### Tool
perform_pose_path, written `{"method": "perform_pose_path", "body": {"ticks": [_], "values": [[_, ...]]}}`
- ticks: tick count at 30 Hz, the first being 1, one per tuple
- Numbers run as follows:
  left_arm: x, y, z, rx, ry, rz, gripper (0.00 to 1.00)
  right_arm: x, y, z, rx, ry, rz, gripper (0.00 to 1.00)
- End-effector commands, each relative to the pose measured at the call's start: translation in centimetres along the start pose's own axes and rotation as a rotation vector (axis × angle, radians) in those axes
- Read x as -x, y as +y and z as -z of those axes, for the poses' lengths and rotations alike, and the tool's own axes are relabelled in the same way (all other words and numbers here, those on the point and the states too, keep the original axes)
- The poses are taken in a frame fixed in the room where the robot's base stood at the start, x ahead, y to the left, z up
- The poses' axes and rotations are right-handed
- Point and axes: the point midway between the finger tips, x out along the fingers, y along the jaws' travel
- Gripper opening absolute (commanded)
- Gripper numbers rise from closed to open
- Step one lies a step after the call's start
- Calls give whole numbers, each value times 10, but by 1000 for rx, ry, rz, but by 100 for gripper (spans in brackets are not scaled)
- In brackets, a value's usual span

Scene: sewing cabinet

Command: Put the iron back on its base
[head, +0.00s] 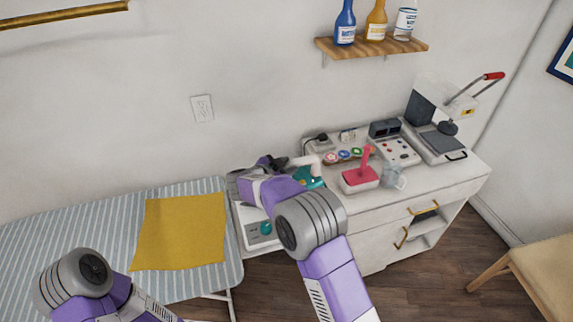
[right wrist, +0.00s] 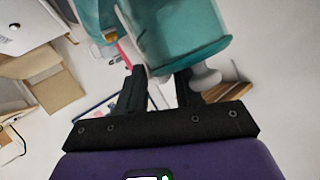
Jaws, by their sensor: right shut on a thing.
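The iron (head: 309,179) is teal with a pale handle. My right gripper (head: 280,163) is shut on it above the left end of the cabinet, partly hiding it. In the right wrist view the teal iron (right wrist: 185,32) fills the top centre, just beyond the fingers of my right gripper (right wrist: 158,90); its pale handle part (right wrist: 206,79) shows by the right finger. The base (head: 259,229) is a white and grey unit with a teal knob. It stands between the ironing board and the cabinet, partly hidden by my right arm. My left gripper is out of view.
A striped board (head: 90,210) with a yellow cloth (head: 181,230) lies left of the base. On the cabinet (head: 420,188) stand a red-handled box (head: 360,179), a clear jug (head: 393,177), coloured spools (head: 343,155) and a press (head: 443,139). A bottle shelf (head: 371,49) hangs above.

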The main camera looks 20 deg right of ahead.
Motion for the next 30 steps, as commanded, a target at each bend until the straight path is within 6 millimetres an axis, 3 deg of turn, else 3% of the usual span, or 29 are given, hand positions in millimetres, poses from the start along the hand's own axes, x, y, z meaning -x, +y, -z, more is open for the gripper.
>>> {"method": "perform_pose_path", "body": {"ticks": [30], "values": [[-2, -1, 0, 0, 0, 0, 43, -4, 2, -7, -6, 6, 5, 0]]}}
